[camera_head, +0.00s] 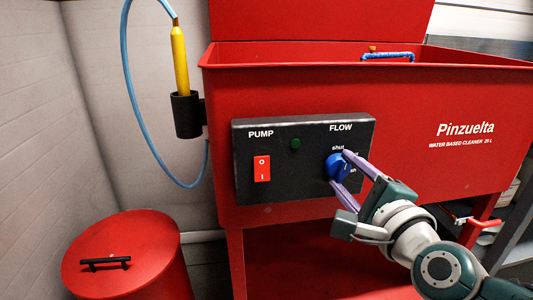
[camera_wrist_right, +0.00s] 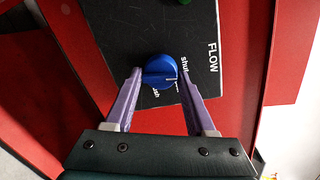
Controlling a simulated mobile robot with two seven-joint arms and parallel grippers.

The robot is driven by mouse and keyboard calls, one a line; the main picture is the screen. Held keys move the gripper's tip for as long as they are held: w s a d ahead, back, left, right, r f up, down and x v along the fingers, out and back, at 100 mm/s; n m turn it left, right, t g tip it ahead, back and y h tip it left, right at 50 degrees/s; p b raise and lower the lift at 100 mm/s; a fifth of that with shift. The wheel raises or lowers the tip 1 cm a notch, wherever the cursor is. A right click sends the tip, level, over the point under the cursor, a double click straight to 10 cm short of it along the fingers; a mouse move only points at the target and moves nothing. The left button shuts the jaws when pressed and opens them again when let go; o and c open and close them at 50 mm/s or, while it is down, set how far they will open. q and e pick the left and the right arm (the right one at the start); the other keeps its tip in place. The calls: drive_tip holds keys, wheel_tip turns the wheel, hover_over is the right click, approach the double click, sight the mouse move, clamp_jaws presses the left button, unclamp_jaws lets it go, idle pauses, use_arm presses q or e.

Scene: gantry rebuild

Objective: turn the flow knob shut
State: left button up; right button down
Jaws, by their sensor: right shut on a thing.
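The blue flow knob (camera_head: 338,168) sits on the dark control panel (camera_head: 300,187) under the word FLOW. Printed labels around it include "shut" above it; the others are partly hidden by the gripper. My right gripper (camera_head: 345,171) is shut on the knob, with one purple finger on each side. In the right wrist view the knob (camera_wrist_right: 160,69) lies between the fingertips (camera_wrist_right: 160,76). Its white mark faces the FLOW side, near the "shut" label; its exact alignment is hard to tell. My left gripper is out of view.
A red pump switch (camera_head: 262,168) and a dark green lamp (camera_head: 296,143) are left of the knob. The red washer tub (camera_head: 430,95) carries the panel. A yellow brush (camera_head: 180,60) stands in a black holder (camera_head: 187,115). A red lidded bin (camera_head: 125,255) stands lower left.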

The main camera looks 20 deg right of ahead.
drive_tip(key=shift+r+n+p, duration=0.25)
drive_tip(key=shift+n+p, duration=0.05)
drive_tip(key=shift+n, duration=0.5)
drive_tip(key=shift+c, duration=1.4)
unclamp_jaws()
drive_tip(key=shift+f, duration=0.1)
drive_tip(key=shift+s+a, duration=0.1)
drive_tip(key=shift+s, duration=0.3)
drive_tip(key=s+a+p, duration=0.1)
drive_tip(key=s+p, duration=0.1)
drive_tip(key=s, duration=0.7)
drive_tip(key=shift+a+r, duration=0.35)
drive_tip(key=shift+a, duration=0.05)
